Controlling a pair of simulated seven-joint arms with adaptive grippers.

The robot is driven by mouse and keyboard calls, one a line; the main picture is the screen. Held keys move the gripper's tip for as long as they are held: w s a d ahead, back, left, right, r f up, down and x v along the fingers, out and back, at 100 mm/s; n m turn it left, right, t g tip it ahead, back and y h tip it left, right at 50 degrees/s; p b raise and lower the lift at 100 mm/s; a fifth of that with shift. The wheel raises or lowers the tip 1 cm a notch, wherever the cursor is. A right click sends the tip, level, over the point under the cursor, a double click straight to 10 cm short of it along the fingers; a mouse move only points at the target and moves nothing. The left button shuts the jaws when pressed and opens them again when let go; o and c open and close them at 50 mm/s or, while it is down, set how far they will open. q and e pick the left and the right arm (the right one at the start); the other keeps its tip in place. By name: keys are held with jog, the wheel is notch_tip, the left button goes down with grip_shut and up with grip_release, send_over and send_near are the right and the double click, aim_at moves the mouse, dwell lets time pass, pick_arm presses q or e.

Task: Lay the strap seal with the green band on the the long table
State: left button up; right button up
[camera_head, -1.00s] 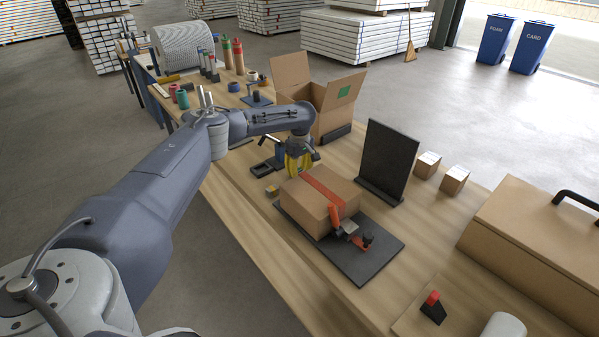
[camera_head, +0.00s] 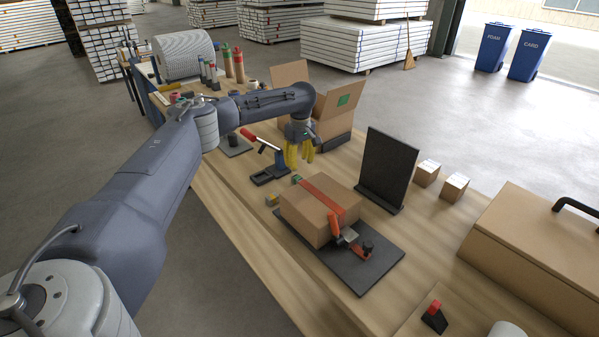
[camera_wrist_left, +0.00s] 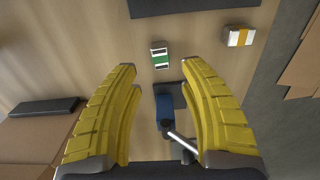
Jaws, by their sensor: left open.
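The strap seal with the green band (camera_wrist_left: 160,58) is a small white-and-green piece lying on the bare wood of the long table (camera_wrist_left: 90,70). In the head view the seal (camera_head: 296,180) shows just behind the strapped box. My left gripper (camera_head: 300,152), with yellow ribbed fingers, hangs above the table beyond the seal. In the left wrist view its fingers (camera_wrist_left: 162,78) are wide apart with nothing between their tips, and the seal lies apart from them, past the tips. My right gripper is not in view.
A seal with a yellow band (camera_wrist_left: 240,37) lies near the table's edge. A strapping tool with a red handle (camera_head: 268,160) stands left of the gripper. The strapped box (camera_head: 308,215) sits on a dark mat (camera_head: 365,275). An open carton (camera_head: 335,105) and a black upright panel (camera_head: 388,165) stand behind.

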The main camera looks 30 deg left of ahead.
pick_arm(q)
jog(key=shift+r, duration=1.85)
jog(key=shift+c, duration=0.3)
